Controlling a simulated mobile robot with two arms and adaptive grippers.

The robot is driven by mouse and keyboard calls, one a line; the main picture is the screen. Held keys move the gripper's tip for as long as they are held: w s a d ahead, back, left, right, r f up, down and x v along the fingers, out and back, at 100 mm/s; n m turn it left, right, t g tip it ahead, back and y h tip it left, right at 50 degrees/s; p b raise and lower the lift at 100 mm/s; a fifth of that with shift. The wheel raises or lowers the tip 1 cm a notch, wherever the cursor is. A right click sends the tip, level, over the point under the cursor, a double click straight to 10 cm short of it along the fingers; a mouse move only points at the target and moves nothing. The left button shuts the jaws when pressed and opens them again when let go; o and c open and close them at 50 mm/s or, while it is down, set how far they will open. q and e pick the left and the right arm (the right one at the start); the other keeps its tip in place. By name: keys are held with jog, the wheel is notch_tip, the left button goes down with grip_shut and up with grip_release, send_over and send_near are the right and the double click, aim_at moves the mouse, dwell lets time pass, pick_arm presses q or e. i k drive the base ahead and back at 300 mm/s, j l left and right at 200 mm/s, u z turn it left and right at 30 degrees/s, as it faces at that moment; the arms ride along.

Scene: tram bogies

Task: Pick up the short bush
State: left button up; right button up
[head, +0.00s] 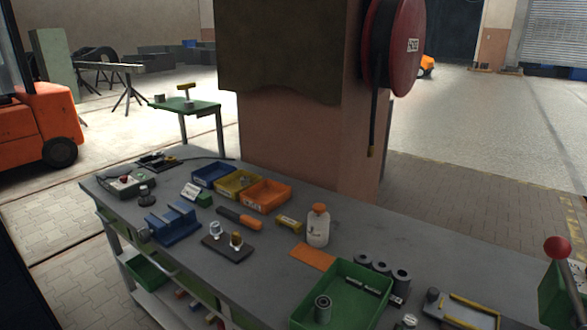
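Several grey ring-like bushes are in the head view. Three stand in a row on the workbench behind the green tray: a left one (363,260), a middle one (381,268) and a right one (401,280). Another grey bush (323,309) stands upright inside the green tray (294,321). I cannot tell for sure which of them is the short bush. Neither of my grippers is in view, and no bush is seen held.
The grey workbench (280,236) also holds a white bottle (318,229) with an orange cap, an orange card (312,256), blue (212,172), yellow and orange bins, and a blue fixture (172,224). A red-knobbed lever (557,247) rises at right. A pillar stands behind.

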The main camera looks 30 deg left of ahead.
aim_at(245, 181)
jog(key=j+z, duration=0.15)
jog(key=j, duration=0.35)
jog(key=j+z, duration=0.1)
jog(key=j, duration=0.45)
jog(key=j+z, duration=0.15)
jog(key=j, duration=0.35)
jog(key=k+j+z, duration=0.15)
jog(key=j, duration=0.35)
jog(key=j+z, duration=0.15)
jog(key=j, duration=0.35)
jog(key=k+j+z, duration=0.1)
jog(key=j, duration=0.4)
